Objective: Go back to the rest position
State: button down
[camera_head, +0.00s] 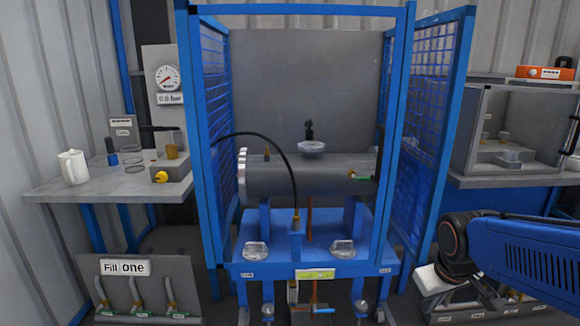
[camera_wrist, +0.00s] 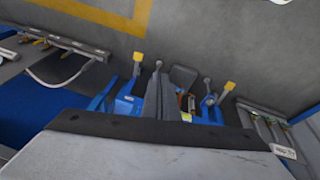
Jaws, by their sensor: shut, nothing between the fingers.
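My gripper (camera_wrist: 160,98) shows in the wrist view as two dark grey fingers side by side, shut with nothing between them. My blue arm (camera_head: 530,255) comes in from the right edge of the head view, low in front of the right side; its gripper end cannot be made out there. The grey flanged shell (camera_head: 305,181) lies level inside the blue frame, with a black hose running from it down to the blue base. The arm stands to the right of the frame in that view.
Blue mesh panels (camera_head: 430,130) flank the shell. A left bench (camera_head: 110,188) holds a white mug (camera_head: 73,167). A "Fill one" panel (camera_head: 140,285) stands low left. A grey cabinet (camera_head: 525,128) stands right. Yellow-tipped levers (camera_wrist: 139,58) and open floor (camera_wrist: 220,40) show in the wrist view.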

jog(key=s+a+r+m+t, duration=0.1)
jog(key=s+a+r+m, duration=0.1)
jog(key=s, duration=0.8)
jog(key=shift+s+a+r+y, duration=0.4)
jog(key=shift+r, duration=0.3)
jog(key=shift+d, duration=0.1)
